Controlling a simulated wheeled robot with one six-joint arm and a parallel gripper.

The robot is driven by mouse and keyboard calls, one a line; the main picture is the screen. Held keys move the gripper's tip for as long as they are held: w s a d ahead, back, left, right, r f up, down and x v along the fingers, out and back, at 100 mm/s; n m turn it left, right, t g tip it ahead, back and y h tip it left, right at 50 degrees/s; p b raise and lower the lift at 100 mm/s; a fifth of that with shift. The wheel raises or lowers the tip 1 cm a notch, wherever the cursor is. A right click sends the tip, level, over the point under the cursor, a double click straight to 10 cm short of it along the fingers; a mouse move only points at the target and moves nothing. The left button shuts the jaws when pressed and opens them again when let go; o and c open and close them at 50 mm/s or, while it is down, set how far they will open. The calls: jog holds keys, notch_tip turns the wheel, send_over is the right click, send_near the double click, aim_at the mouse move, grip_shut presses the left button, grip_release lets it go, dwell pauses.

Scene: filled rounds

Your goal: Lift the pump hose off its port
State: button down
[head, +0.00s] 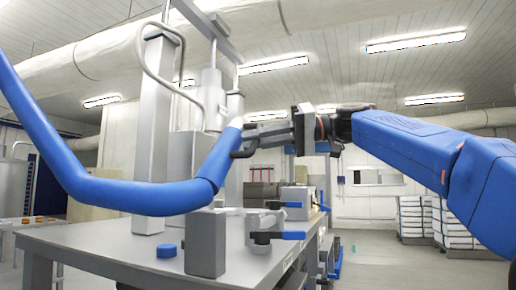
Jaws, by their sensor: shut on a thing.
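The thick blue hose (130,196) comes in from the upper left, sags above the bench and bends up to the right. Its last section (219,160) is held by my gripper (243,140), which is shut on it from the right. The hose hangs clear of the bench top, in front of the grey machine. On the bench edge are a grey block (205,245) and fittings with a black knob and blue lever (275,236). I cannot tell which of these is the port. The hose's far end is out of view.
A grey bench (90,242) fills the lower left, with a blue cap (166,250) on it. A grey machine column (152,115) with a bent pipe stands behind the hose. Stacked white goods (415,218) stand at the right. The floor at the right is open.

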jog(key=shift+s+r, duration=0.25)
jog(key=c, duration=1.7)
grip_release()
jog(key=shift+a, duration=0.1)
jog(key=d+r, duration=0.1)
jog(key=d, duration=0.4)
jog(key=d+r, duration=0.1)
jog(key=d, duration=0.5)
jog(key=d+r, duration=0.1)
jog(key=d, duration=0.5)
jog(key=shift+w+r, duration=0.15)
jog(key=shift+w, duration=0.1)
